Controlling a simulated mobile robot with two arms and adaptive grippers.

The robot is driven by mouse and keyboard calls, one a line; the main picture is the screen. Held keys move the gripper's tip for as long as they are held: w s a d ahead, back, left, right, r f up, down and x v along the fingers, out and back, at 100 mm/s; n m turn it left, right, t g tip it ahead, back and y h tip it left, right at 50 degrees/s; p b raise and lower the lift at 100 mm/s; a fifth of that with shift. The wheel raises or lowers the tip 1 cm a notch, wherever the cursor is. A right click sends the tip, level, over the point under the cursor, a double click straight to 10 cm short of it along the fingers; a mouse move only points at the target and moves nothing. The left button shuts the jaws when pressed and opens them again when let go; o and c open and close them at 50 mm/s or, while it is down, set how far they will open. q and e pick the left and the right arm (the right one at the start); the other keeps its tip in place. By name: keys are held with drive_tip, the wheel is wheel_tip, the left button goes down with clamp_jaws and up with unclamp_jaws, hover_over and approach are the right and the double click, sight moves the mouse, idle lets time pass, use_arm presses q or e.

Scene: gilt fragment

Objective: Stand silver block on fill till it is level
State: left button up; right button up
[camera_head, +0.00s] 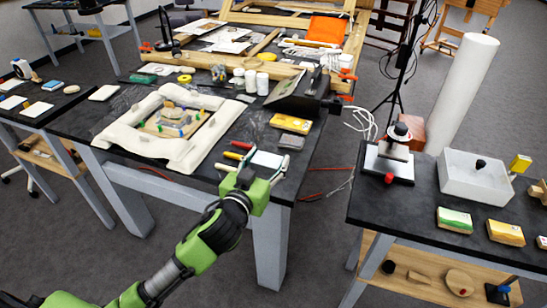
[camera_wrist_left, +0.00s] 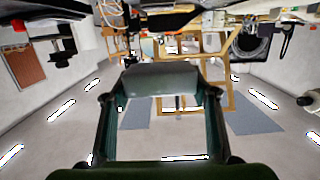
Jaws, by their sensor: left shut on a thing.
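My left gripper (camera_head: 245,178) is over the front edge of the middle table, with its fingers pointing away from me. In the left wrist view its fingers (camera_wrist_left: 160,92) are shut on a smooth grey, silver-looking block (camera_wrist_left: 162,80), held crosswise between the tips. In the head view the block is small and partly hidden by the fingers. A padded cream ring (camera_head: 190,158) lies on the table left of the gripper. Inside it is a wooden piece (camera_head: 172,122) with small coloured pegs; I cannot make out the fill there. The gripper is apart from this piece. My right gripper is not in view.
A yellow box (camera_head: 290,123), white jars (camera_head: 262,83) and a dark angled panel (camera_head: 297,92) stand farther back. A right-hand table holds a white tray (camera_head: 478,178).

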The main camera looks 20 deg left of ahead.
use_arm(q)
drive_tip(key=s, duration=0.1)
drive_tip(key=s+r, duration=0.1)
drive_tip(key=s, duration=0.1)
drive_tip(key=s+r, duration=0.1)
drive_tip(key=shift+s, duration=0.15)
drive_tip(key=n+g+y, duration=0.2)
drive_tip(key=n+y, duration=0.4)
drive_tip(key=y, duration=0.2)
approach(262, 166)
drive_tip(key=s+a+r, duration=0.1)
drive_tip(key=s+a, duration=0.2)
drive_tip(key=s, duration=0.4)
drive_tip(key=shift+d+f+m+t+h, duration=1.15)
drive_tip(key=shift+f+m+h, duration=2.65)
drive_tip(key=shift+f+h, duration=1.5)
wheel_tip(262, 166, up, 9)
drive_tip(key=s+a+m+g+h, duration=0.1)
drive_tip(key=a+m+g+h, duration=0.1)
drive_tip(key=m+h, duration=0.1)
drive_tip(key=shift+m+h, duration=0.4)
drive_tip(key=shift+h, duration=0.5)
